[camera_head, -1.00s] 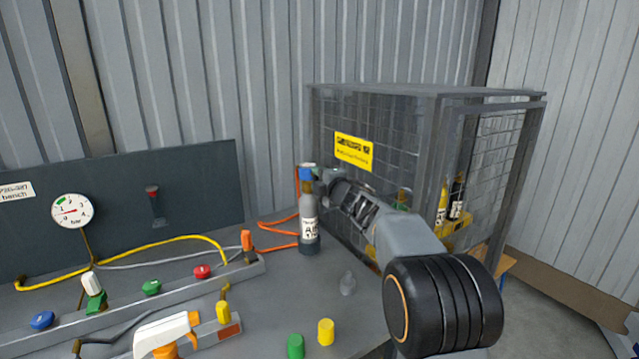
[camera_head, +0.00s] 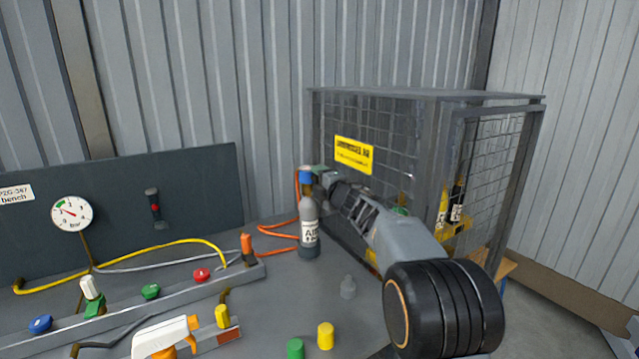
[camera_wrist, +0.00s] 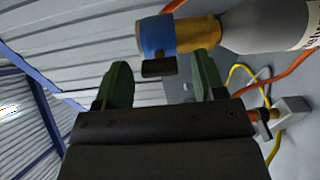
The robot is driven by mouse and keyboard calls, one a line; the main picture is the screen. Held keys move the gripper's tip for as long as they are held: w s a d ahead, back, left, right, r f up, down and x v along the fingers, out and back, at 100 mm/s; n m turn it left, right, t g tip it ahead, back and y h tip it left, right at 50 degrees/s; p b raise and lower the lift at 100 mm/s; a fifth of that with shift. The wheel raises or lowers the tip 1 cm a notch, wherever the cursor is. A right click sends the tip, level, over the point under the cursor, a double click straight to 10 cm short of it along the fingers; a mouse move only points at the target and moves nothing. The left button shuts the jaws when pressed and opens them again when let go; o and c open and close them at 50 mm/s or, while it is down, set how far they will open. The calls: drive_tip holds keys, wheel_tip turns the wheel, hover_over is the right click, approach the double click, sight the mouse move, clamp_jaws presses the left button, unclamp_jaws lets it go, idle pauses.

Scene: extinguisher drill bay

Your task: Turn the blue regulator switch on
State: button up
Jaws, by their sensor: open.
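The blue regulator (camera_head: 306,174) sits on the brass neck of an upright grey gas cylinder (camera_head: 309,215) at the back of the bench. In the wrist view the blue regulator (camera_wrist: 158,36) lies sideways, with a small dark switch lever (camera_wrist: 158,67) sticking out of it. My gripper (camera_head: 318,170) is beside the regulator, on its right in the head view. In the wrist view my gripper (camera_wrist: 162,78) is open, its green fingers on either side of the lever. I cannot tell whether a finger touches it.
Orange hose (camera_head: 280,229) runs behind the cylinder. A valve rail (camera_head: 180,290) lies left.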

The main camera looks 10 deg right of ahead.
drive_tip(key=shift+s, duration=0.1)
drive_tip(key=v, duration=1.3)
drive_tip(key=shift+s+b, duration=0.25)
drive_tip(key=shift+b, duration=0.1)
drive_tip(key=shift+d, duration=0.2)
drive_tip(key=s+d+f+m+g+h+p, duration=0.2)
drive_tip(key=s+d+f+m+g+h, duration=0.15)
drive_tip(key=d+f+m+h, duration=0.7)
drive_tip(key=s+a+m+g+p, duration=0.4)
drive_tip(key=s+m+g, duration=0.2)
drive_tip(key=s+m, duration=0.2)
drive_tip(key=s+a+r+m+g+y+p, duration=0.1)
drive_tip(key=s+a+r+g+y+p, duration=0.1)
drive_tip(key=s+a+p, duration=0.2)
drive_tip(key=s+a+r+m+g+y+p, duration=0.2)
drive_tip(key=s+a+p, duration=0.3)
drive_tip(key=s, duration=0.6)
drive_tip(key=a+r+y, duration=0.1)
drive_tip(key=a, duration=0.1)
drive_tip(key=shift+a, duration=0.35)
